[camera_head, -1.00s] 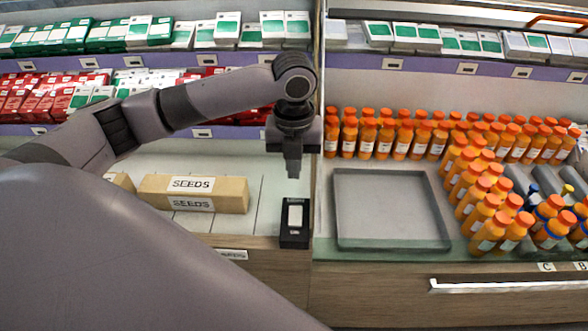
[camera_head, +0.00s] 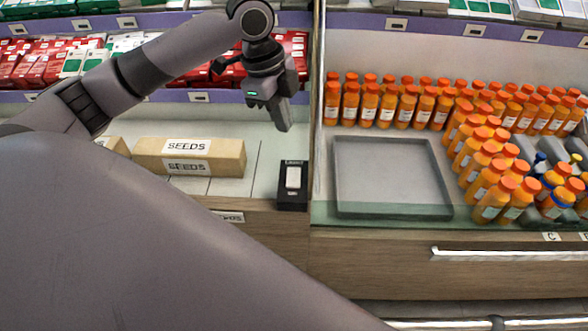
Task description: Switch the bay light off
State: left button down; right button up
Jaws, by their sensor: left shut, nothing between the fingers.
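The bay light switch is a small black box (camera_head: 292,201) with a white rocker (camera_head: 293,177) on its face. It stands at the front of the left bay, beside the divider. My left gripper (camera_head: 284,128) points down above and slightly behind the switch box, apart from it. Its fingers are shut with nothing between them. A small green light shows on the gripper body. Which way the rocker is tipped is too small to tell. My right gripper is not in view.
A seeds box (camera_head: 218,160) lies left of the switch. A grey tray (camera_head: 392,212) sits right of the divider (camera_head: 316,120). Several orange bottles (camera_head: 463,145) stand behind and right of the tray.

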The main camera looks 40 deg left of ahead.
pick_arm(q)
jog(key=n, duration=0.1)
jog(key=n+b, duration=0.1)
jog(key=n, duration=0.1)
jog(key=a+n, duration=0.1)
jog(key=n, duration=0.1)
jog(key=shift+s+r+t+h, duration=0.2)
jog(key=shift+t+h, duration=0.1)
jog(key=shift+h, duration=0.1)
jog(key=b, duration=0.2)
send_over(298, 172)
jog(key=s, duration=0.1)
jog(key=f, duration=1.2)
jog(key=shift+a+f, duration=0.15)
jog(key=shift+a, duration=0.25)
jog(key=shift+f, duration=0.65)
